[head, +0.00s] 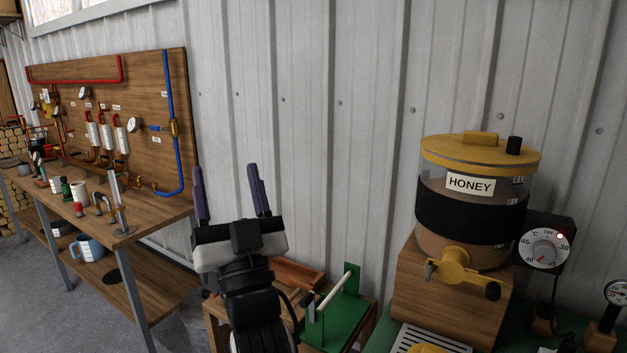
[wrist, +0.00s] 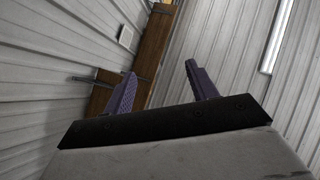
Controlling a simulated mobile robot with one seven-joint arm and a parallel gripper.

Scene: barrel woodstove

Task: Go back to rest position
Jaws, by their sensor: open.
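My gripper (head: 229,190) is raised in front of the grey corrugated wall (head: 340,120), left of centre in the head view. Its two purple fingers point up and stand wide apart with nothing between them. In the wrist view, my gripper (wrist: 159,88) is also open and empty, with the wall and a brown wooden board (wrist: 152,45) behind it. My arm hides part of the low wooden stand below it.
A honey tank (head: 468,240) with a yellow lid and tap stands on a wooden block at the right, beside a dial box (head: 544,243). A green fixture (head: 345,310) sits near my arm. A workbench (head: 130,232) with a pipe board (head: 150,110) stands at the left.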

